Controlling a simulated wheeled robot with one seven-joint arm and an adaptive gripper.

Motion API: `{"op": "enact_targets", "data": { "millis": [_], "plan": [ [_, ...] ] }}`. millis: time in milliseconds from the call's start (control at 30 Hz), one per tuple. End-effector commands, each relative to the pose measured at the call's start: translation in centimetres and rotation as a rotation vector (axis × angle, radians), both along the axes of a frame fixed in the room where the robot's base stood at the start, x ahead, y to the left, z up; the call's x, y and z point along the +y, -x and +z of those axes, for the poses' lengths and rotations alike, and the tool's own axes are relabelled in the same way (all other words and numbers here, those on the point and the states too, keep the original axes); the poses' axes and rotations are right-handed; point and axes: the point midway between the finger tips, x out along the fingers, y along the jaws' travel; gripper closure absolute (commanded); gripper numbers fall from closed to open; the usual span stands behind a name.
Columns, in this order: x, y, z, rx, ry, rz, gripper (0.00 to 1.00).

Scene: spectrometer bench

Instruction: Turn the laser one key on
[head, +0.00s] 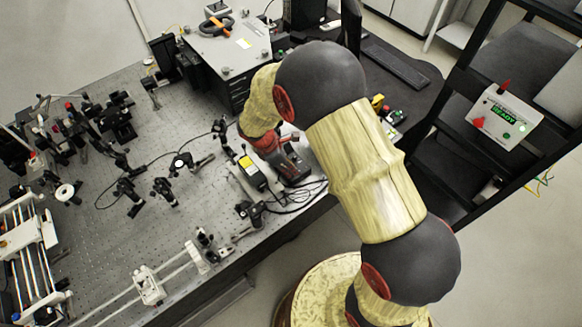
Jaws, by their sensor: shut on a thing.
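The key itself is too small and too covered by the gripper to make out. I cannot tell which way the key is turned.
The perforated bench (120,230) carries several optical mounts to the left and a rail (149,287) at the front. A grey-topped box (226,49) stands behind. A white control box (505,118) sits on the black rack at right. Cables lie near my gripper.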

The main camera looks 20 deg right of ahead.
Motion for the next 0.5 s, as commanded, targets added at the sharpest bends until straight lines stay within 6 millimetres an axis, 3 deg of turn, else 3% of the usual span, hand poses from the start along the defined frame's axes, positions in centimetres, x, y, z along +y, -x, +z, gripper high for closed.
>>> {"op": "enact_targets", "data": {
  "millis": [500],
  "plan": [
    [-0.2, -0.6, 0.07, -0.002, 0.0, -0.493, 1.0]
  ]
}}
